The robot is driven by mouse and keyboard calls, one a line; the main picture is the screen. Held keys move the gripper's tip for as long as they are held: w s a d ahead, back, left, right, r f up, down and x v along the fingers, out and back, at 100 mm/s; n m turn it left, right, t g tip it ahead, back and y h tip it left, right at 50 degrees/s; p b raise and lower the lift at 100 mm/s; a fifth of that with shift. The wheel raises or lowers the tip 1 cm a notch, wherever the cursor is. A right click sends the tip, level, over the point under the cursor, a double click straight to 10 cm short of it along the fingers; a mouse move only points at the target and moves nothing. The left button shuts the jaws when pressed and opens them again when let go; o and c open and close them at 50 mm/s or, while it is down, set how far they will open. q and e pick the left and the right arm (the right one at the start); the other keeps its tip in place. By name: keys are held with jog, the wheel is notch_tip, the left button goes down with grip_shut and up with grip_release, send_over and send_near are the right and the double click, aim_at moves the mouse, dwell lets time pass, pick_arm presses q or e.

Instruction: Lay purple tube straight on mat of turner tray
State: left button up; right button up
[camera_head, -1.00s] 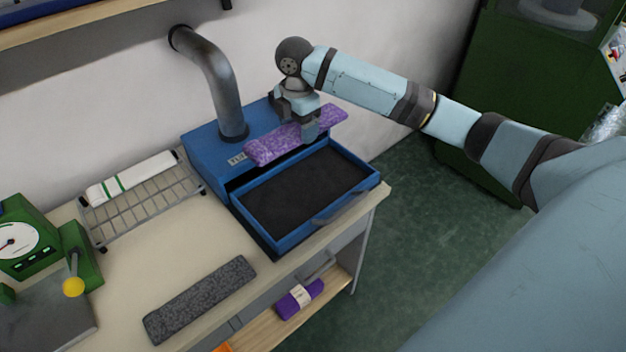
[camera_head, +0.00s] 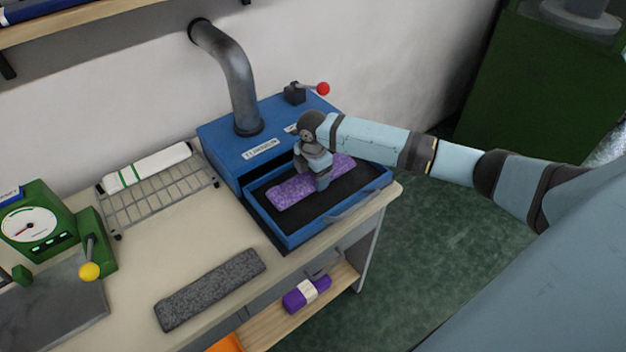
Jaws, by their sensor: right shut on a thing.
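The purple speckled tube (camera_head: 293,190) is in the open blue turner tray (camera_head: 291,240), at or just above its dark mat (camera_head: 302,215). It lies lengthwise along the tray, roughly parallel to the tray's long sides. I cannot tell whether it touches the mat. My right gripper (camera_head: 323,186) is shut on the tube right of its middle and hides part of it. The tray is pulled out of the blue turner box (camera_head: 222,143). My left gripper is not in view.
A grey speckled tube (camera_head: 211,289) lies on the bench in front. A wire rack (camera_head: 165,205) with a white, green-striped roll (camera_head: 148,167) and a green dial machine (camera_head: 32,228) stand left. A purple bundle (camera_head: 307,293) is on the lower shelf. A red-knobbed lever (camera_head: 322,89) tops the box.

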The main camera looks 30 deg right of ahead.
jog(key=shift+f, duration=1.3)
jog(key=shift+f, duration=0.1)
jog(key=o, duration=0.9)
notch_tip(320, 180, up, 12)
jog(key=shift+a, duration=0.1)
